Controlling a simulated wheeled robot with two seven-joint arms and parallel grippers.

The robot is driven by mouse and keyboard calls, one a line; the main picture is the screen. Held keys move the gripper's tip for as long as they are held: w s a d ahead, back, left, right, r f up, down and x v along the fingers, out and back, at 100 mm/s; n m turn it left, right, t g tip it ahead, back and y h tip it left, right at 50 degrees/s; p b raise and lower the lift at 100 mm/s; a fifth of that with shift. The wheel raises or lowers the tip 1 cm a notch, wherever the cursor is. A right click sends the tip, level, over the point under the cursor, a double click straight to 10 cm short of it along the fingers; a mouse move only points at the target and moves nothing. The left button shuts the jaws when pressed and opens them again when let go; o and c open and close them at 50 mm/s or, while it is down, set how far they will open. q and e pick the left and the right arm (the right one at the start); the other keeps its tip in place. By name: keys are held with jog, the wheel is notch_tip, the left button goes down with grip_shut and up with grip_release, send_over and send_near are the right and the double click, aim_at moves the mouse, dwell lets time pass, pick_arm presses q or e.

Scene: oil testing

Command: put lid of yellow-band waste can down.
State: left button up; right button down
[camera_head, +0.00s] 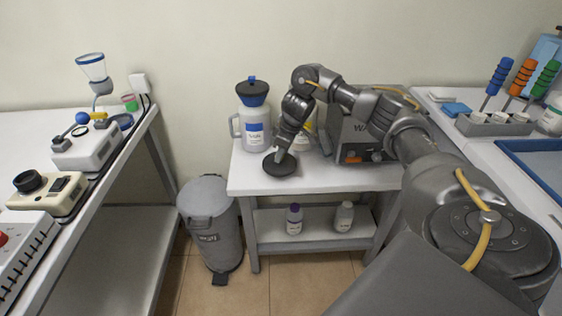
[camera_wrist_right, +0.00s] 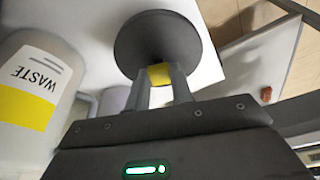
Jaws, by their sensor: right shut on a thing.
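My right gripper (camera_head: 282,152) is shut on the yellow knob of a dark round lid (camera_head: 272,165). In the right wrist view, the gripper (camera_wrist_right: 160,82) pinches that knob and the lid (camera_wrist_right: 157,40) lies beyond the fingertips. The lid is at the white bench's surface, near its front left; I cannot tell whether it touches. The yellow-band waste can (camera_wrist_right: 32,85) shows at the left of the right wrist view, with a WASTE label. In the head view it is mostly hidden behind my right arm, with a bit of yellow (camera_head: 308,132) showing. My left gripper is out of view.
A blue-label can (camera_head: 252,122) with a blue and black top stands behind the lid. A grey box (camera_head: 352,135) stands on the right of the bench (camera_head: 240,182). A grey bin (camera_head: 211,235) is on the floor at left. Two bottles (camera_head: 294,220) stand on the lower shelf.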

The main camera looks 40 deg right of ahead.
aim_at(287, 165)
notch_tip(287, 165, down, 4)
jog(key=shift+w+d+r, duration=0.1)
jog(key=shift+w+r, duration=0.05)
jog(key=shift+r, duration=0.1)
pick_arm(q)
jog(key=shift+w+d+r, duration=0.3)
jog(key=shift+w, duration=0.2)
pick_arm(e)
jog(key=c, duration=1.2)
grip_release()
jog(key=shift+f, duration=0.1)
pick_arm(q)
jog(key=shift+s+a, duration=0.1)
